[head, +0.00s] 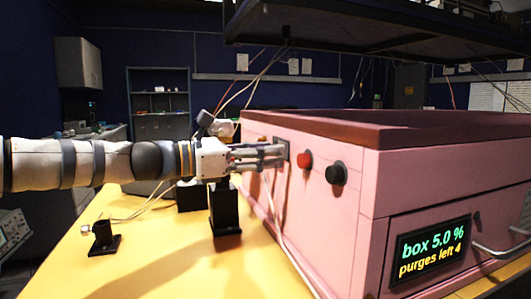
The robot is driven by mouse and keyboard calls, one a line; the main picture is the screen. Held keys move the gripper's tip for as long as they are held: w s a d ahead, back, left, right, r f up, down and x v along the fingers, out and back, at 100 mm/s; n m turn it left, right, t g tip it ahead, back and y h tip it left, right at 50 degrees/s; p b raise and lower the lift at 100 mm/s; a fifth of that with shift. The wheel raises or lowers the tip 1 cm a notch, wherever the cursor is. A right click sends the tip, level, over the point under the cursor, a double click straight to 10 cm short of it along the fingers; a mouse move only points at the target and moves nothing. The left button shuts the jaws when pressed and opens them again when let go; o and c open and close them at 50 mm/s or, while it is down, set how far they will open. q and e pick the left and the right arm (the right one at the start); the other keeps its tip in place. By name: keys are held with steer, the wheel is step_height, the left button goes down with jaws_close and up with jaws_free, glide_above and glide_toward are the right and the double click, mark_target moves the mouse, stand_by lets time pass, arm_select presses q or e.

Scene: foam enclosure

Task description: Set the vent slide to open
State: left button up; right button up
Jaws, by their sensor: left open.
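The pink box (320,220) stands on the yellow table with its long side facing my left arm. My left gripper (279,156) reaches in from the left, its fingers at that side wall. A small dark grey fitting (285,147) shows at the fingertips, mostly hidden by them. It may be the vent slide, but I cannot tell its position or whether the fingers touch it. The gripper is open, and I see nothing held in it. My right gripper is out of view.
A red button (304,160) and a black knob (336,172) stick out right of the fingertips. A display (431,249) reads "box 5.0 %, purges left 4". A black stand (224,208) is below the gripper. Cables hang along the box.

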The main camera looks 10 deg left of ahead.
arm_select(q)
steer(key=v, duration=1.1)
steer(key=shift+s+a, duration=0.15)
steer(key=shift+s, duration=0.15)
